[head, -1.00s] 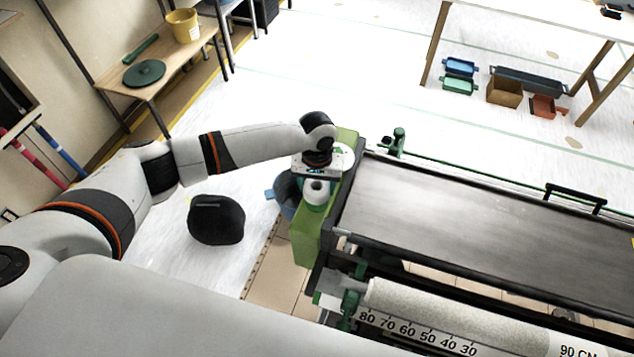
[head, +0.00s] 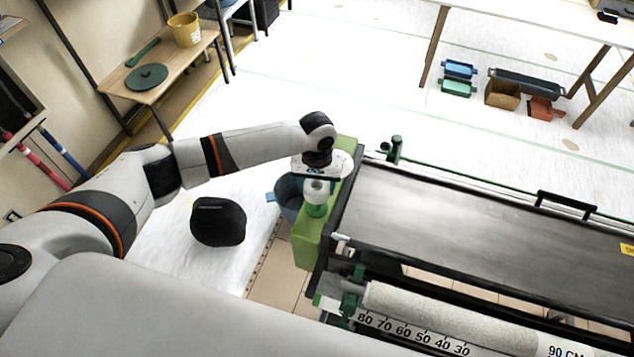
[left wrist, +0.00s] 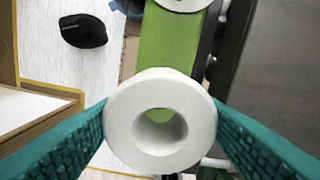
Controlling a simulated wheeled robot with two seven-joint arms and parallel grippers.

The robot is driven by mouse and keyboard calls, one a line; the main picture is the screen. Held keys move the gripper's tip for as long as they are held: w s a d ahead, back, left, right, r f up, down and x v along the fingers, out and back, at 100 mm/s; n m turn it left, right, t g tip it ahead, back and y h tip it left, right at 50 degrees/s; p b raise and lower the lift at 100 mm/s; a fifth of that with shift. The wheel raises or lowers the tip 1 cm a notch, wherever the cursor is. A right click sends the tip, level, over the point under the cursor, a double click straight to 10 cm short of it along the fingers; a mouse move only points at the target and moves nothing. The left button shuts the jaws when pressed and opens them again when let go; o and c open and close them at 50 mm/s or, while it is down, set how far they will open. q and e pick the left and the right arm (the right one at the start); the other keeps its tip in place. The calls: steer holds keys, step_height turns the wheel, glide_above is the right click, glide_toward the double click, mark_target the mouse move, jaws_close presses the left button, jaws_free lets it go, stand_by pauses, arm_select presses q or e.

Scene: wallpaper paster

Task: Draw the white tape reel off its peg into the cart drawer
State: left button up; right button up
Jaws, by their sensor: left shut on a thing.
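The white tape reel (left wrist: 160,126) is a thick white ring with a round hole in its middle. In the left wrist view it sits between the two green, ridged fingers of my left gripper (left wrist: 160,138), which are shut on it from both sides. Green shows through its hole, and I cannot make out a peg in it. In the head view the reel (head: 317,189) shows just below my left wrist, beside the green end panel (head: 308,245) of the pasting machine. I cannot make out the cart drawer. My right gripper is not in view.
A second white round piece (left wrist: 183,2) is at the top of the left wrist view. A blue bucket (head: 287,194) stands left of the green panel. A black rounded object (head: 217,221) is farther left. The machine's long dark bed (head: 470,230) fills the right.

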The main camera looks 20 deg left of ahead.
arm_select(q)
steer(key=shift+r, duration=0.1)
steer(key=shift+r, duration=1.9)
